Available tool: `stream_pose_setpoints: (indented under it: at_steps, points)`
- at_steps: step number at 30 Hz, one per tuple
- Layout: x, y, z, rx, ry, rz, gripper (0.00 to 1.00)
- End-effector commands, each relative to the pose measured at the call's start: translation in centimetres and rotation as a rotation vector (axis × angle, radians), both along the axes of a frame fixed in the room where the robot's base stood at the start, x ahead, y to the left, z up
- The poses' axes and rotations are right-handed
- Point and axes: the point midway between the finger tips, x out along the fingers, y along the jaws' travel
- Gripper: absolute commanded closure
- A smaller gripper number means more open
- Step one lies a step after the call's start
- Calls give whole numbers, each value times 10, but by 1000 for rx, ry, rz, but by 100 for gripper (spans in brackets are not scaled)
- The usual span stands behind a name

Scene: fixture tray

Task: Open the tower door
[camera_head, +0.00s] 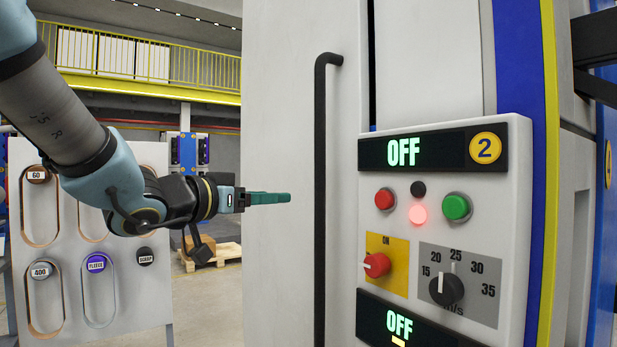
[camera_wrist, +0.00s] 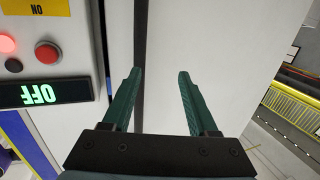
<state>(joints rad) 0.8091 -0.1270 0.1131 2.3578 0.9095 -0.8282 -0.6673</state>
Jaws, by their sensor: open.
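The tower door (camera_head: 280,120) is a tall, pale panel in the middle of the head view; it also fills much of the wrist view (camera_wrist: 230,60). It looks shut, with a dark seam along its right edge. A long black vertical bar handle (camera_head: 320,200) runs down the door. My gripper (camera_head: 288,198) points right, its green fingertips a little left of the handle in the head view. In the wrist view the fingers are apart (camera_wrist: 158,72) and empty. The handle (camera_wrist: 140,30) shows there close beside the left fingertip; its depth relative to the fingers is unclear.
Right of the handle, a control panel (camera_head: 515,230) carries OFF displays, red and green buttons, a lit red lamp, a red switch and a black dial. A slotted board (camera_head: 115,270) with labelled knobs stands behind my arm at left. A pallet (camera_head: 222,250) lies on the floor.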

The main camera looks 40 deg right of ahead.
Motion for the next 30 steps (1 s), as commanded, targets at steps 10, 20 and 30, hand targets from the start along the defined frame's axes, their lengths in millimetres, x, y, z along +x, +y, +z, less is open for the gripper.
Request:
stream_pose_setpoints:
  at_steps: [10,20,30]
  points:
    - [-29,-37,20,-47,-12,-119,41]
    - [-20,-96,21,-47,-12,-116,41]
    - [-16,-119,20,-47,-15,-113,41]
